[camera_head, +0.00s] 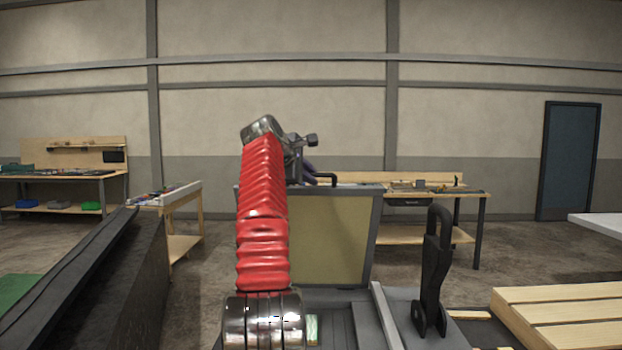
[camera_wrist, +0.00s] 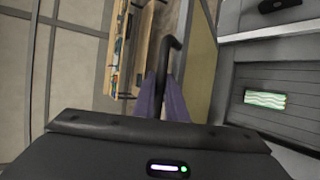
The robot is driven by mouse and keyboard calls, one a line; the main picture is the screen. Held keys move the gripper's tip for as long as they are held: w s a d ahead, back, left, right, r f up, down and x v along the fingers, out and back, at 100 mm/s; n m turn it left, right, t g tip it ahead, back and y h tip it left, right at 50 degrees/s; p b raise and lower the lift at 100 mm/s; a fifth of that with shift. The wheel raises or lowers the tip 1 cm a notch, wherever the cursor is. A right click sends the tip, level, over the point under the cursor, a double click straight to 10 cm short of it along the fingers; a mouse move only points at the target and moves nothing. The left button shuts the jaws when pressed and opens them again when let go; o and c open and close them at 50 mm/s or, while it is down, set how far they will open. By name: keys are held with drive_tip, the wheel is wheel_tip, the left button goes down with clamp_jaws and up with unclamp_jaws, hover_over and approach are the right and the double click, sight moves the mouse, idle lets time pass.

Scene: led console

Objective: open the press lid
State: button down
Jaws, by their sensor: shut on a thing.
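The press lid (camera_head: 338,240) stands raised and near upright in the head view, a dark-edged panel with a yellowish face. Its edge also shows in the wrist view (camera_wrist: 203,60). A black bar handle (camera_head: 333,179) sits at the lid's top edge, and it shows in the wrist view (camera_wrist: 170,46). My gripper (camera_head: 311,176) is at that handle, with its purple fingers (camera_wrist: 164,92) shut on it. My red arm hides the lid's left part. The press base (camera_head: 345,322) lies below, its bed bare but for a green-and-white striped patch (camera_wrist: 265,98).
A black upright lever (camera_head: 432,275) stands right of the press base. Pale wooden slats (camera_head: 565,310) lie at the lower right. A dark sloped block (camera_head: 105,290) stands at the left. Workbenches (camera_head: 420,235) stand behind, with open floor between.

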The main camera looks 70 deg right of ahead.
drive_tip(key=shift+f, duration=0.15)
drive_tip(key=c, duration=1.8)
unclamp_jaws()
drive_tip(key=shift+f, duration=0.1)
drive_tip(key=v, duration=1.4)
drive_tip(key=shift+r, duration=0.3)
drive_tip(key=shift+s, duration=0.15)
drive_tip(key=shift+c, duration=0.2)
